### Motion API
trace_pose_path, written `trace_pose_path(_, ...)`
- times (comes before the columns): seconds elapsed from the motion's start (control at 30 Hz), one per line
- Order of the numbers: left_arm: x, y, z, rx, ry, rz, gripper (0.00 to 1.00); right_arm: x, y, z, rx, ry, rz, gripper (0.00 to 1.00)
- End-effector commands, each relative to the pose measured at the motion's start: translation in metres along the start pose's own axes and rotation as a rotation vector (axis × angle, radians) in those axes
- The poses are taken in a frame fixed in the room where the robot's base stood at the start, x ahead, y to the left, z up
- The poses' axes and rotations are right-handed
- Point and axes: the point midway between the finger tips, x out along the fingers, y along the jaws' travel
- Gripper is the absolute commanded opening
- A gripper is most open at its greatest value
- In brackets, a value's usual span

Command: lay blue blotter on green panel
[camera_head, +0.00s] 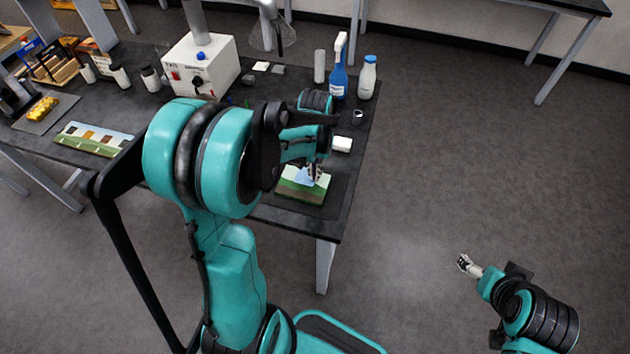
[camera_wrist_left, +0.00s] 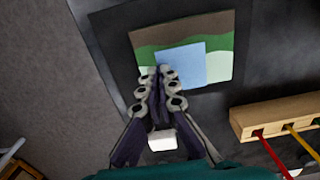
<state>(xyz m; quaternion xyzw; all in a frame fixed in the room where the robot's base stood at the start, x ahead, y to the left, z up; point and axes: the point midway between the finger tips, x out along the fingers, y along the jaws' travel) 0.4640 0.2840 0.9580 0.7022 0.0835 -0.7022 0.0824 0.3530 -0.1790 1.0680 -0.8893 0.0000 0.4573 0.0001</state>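The green panel (camera_head: 290,194) lies flat near the front corner of the dark table. Its brown, green and pale bands show in the left wrist view (camera_wrist_left: 218,27). The blue blotter (camera_wrist_left: 190,62) overlaps the panel's middle and lower part; it also shows in the head view (camera_head: 303,177). My left gripper (camera_wrist_left: 158,70) points down with its fingers close together at the blotter's near left edge. I cannot tell if they pinch it. The blotter's near left corner is partly hidden by the fingertips. My right gripper (camera_head: 466,263) is away from the table over the floor; its finger gap is unclear.
A white block (camera_head: 342,144) lies behind the panel. A blue spray bottle (camera_head: 339,72) and a white bottle (camera_head: 367,78) stand at the back right. A wooden rack (camera_wrist_left: 272,112) with coloured rods is beside the panel in the wrist view. A white instrument box (camera_head: 201,70) stands further back.

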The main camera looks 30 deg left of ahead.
Motion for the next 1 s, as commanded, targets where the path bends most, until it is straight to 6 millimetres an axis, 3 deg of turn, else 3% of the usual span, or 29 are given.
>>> trace_pose_path(0.23,0.036,0.000,0.000,0.000,0.000,0.000,0.00,0.013,0.000,0.009,0.000,0.000,0.000,0.76)
trace_pose_path(0.63,0.041,0.000,0.001,-0.001,0.000,0.000,0.00,0.015,0.000,0.011,0.000,0.000,0.000,0.76)
trace_pose_path(0.73,0.039,0.000,0.001,-0.001,0.000,0.000,0.26,0.014,0.000,0.010,0.000,0.000,0.000,0.76)
trace_pose_path(1.0,0.039,0.000,0.001,-0.001,0.000,0.000,0.26,0.014,0.000,0.010,0.000,0.000,0.000,0.76)
